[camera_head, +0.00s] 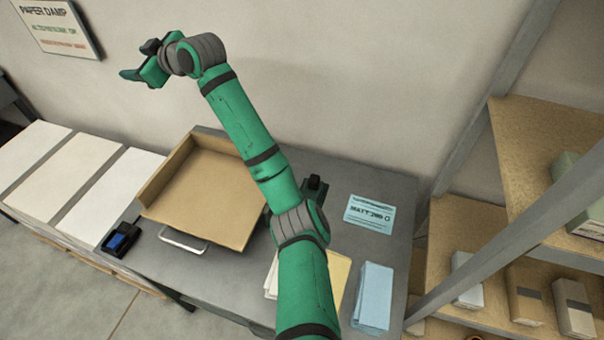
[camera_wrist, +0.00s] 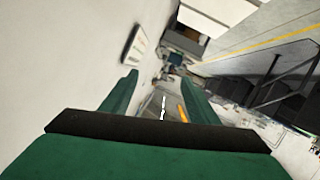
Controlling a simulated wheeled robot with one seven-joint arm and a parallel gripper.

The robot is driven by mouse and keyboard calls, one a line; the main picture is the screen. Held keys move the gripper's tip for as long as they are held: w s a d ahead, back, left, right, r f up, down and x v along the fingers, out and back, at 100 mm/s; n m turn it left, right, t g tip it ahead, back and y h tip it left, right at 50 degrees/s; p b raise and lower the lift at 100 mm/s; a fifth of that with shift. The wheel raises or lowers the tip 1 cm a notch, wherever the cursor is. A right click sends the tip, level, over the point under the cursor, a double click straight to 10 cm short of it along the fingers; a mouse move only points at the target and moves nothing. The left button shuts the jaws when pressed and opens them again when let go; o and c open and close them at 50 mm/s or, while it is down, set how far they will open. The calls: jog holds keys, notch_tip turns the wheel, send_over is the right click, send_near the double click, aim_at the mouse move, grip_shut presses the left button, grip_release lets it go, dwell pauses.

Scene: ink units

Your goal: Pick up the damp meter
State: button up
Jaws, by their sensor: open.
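The damp meter is most likely the small black device with a blue face (camera_head: 119,239). In the head view it lies at the left front edge of the grey table (camera_head: 165,262), left of the cardboard tray. My gripper (camera_head: 130,75) is raised high near the wall, above and well apart from the device. In the wrist view my gripper (camera_wrist: 158,90) shows two green fingers spread apart with nothing between them. The device cannot be made out in the wrist view.
A cardboard tray (camera_head: 205,195) with a metal handle (camera_head: 184,241) sits beside the device. Stacks of white paper (camera_head: 75,170) stand left. A blue card (camera_head: 369,214) and folded blue cloth or paper (camera_head: 373,297) lie right. Shelves (camera_head: 470,250) with boxes stand far right.

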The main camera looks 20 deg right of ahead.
jog(key=s+d+f+m+g+h, duration=0.1)
jog(key=d+f+h, duration=0.1)
jog(key=d+f, duration=0.5)
jog(key=d+f+g+h, duration=0.2)
jog(key=d+h, duration=0.1)
jog(key=d, duration=0.8)
jog(key=g+h, duration=0.5)
jog(key=g, duration=0.2)
send_over(314, 178)
notch_tip(314, 178, down, 21)
jog(key=shift+s+a+f, duration=0.1)
jog(key=shift+f, duration=3)
jog(key=c, duration=1.3)
